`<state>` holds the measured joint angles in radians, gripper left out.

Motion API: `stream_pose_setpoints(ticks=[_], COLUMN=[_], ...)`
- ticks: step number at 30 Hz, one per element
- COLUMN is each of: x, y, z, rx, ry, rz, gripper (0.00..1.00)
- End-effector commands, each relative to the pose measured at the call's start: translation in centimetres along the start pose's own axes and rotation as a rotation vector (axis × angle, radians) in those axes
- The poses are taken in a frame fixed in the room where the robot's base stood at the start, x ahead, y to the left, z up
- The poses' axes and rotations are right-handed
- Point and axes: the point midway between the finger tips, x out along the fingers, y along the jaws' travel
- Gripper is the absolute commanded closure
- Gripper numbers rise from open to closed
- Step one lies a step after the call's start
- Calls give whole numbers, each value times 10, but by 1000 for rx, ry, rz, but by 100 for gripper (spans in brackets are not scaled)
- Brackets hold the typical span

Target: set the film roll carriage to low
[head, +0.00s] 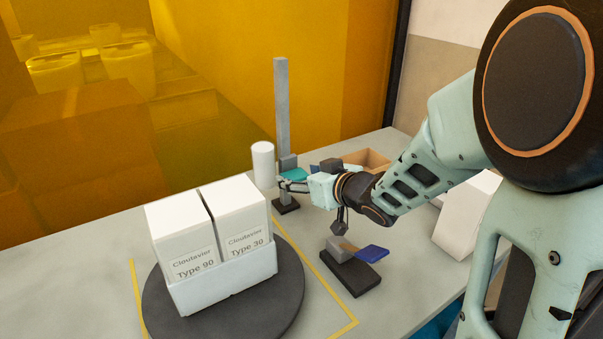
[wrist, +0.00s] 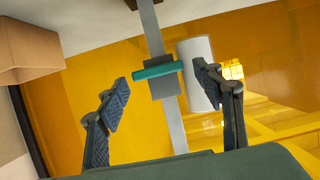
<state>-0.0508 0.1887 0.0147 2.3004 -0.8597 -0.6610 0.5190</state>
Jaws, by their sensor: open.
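The film roll carriage is a grey block (head: 288,162) on an upright grey post (head: 282,105), with a teal handle (head: 295,174) and a white film roll (head: 263,163) at its left. The block sits on the lower part of the post, above the dark base (head: 287,206). In the wrist view the teal handle (wrist: 158,71) and grey block (wrist: 163,87) lie between my fingers, with the roll (wrist: 196,85) partly behind the right finger. My gripper (head: 284,184) is open around the carriage area; I cannot tell whether it touches the handle.
Two white boxes in a white tray (head: 222,284) stand on a dark round turntable (head: 160,310) at the front left. A small dark device with a blue lever (head: 371,252) lies below my wrist. A wooden box (head: 370,160) is behind my arm. An orange translucent wall (head: 220,60) closes the back.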

Motion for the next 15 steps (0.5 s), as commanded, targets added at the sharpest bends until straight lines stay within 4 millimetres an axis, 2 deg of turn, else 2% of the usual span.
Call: stream_pose_setpoints(ticks=[6,15], x=[0,0], y=[0,0], z=[0,0], rx=[0,0], ry=[0,0], rz=[0,0], gripper=[39,71])
